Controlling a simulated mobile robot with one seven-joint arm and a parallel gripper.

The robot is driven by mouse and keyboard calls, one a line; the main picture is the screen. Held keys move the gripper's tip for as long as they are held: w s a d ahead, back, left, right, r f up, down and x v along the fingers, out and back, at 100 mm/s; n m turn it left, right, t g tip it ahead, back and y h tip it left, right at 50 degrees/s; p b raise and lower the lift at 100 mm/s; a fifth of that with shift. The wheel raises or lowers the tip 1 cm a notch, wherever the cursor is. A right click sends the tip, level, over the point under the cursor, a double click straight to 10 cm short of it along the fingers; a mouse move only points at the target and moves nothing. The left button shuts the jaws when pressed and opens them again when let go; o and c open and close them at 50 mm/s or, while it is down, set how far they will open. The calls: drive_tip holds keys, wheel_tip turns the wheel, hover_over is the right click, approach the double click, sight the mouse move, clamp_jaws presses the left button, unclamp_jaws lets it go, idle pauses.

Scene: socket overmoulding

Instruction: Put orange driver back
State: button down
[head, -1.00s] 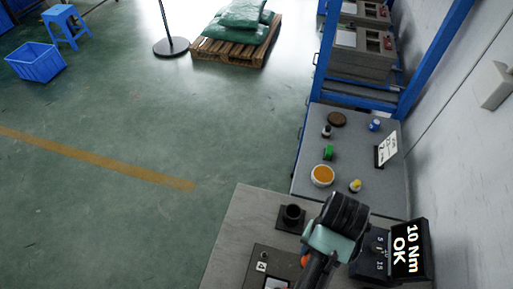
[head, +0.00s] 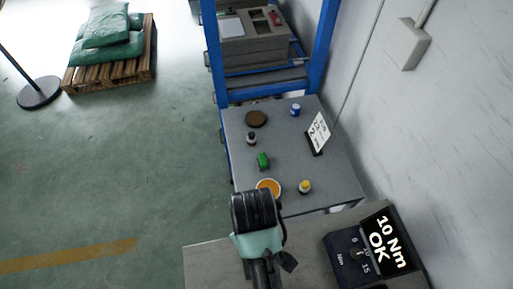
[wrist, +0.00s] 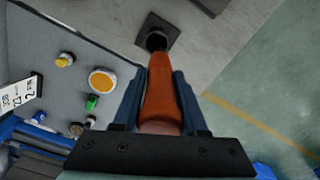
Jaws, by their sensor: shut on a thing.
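The orange driver (wrist: 160,95) is held between the two dark fingers of my gripper (wrist: 158,78) in the wrist view. Its dark tip points away from the gripper towards a black holder with a square base (wrist: 162,32) on the grey bench. The tip overlaps the holder's round opening in the picture; I cannot tell whether it is inside or above it. In the head view my own arm hides the gripper, driver and holder.
A torque display (head: 385,245) reading "10 Nm OK" stands on the bench (head: 205,262) at right. Beyond it, a grey side table (head: 335,185) carries an orange-filled bowl (head: 268,187), a yellow-capped bottle (head: 305,187), a green item (head: 263,161) and a sign (head: 318,132). A wall is at right.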

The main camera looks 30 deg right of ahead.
drive_tip(key=f, duration=0.3)
drive_tip(key=d+f, duration=0.1)
drive_tip(key=shift+s+f+p, duration=0.35)
drive_tip(key=shift+s, duration=0.05)
drive_tip(key=shift+a+f, duration=0.1)
drive_tip(key=shift+f, duration=2.4)
drive_tip(key=shift+f, duration=0.15)
drive_tip(key=shift+c, duration=2.2)
unclamp_jaws()
wheel_tip(320, 180, up, 12)
drive_tip(key=shift+r, duration=0.2)
drive_tip(key=shift+w, duration=0.1)
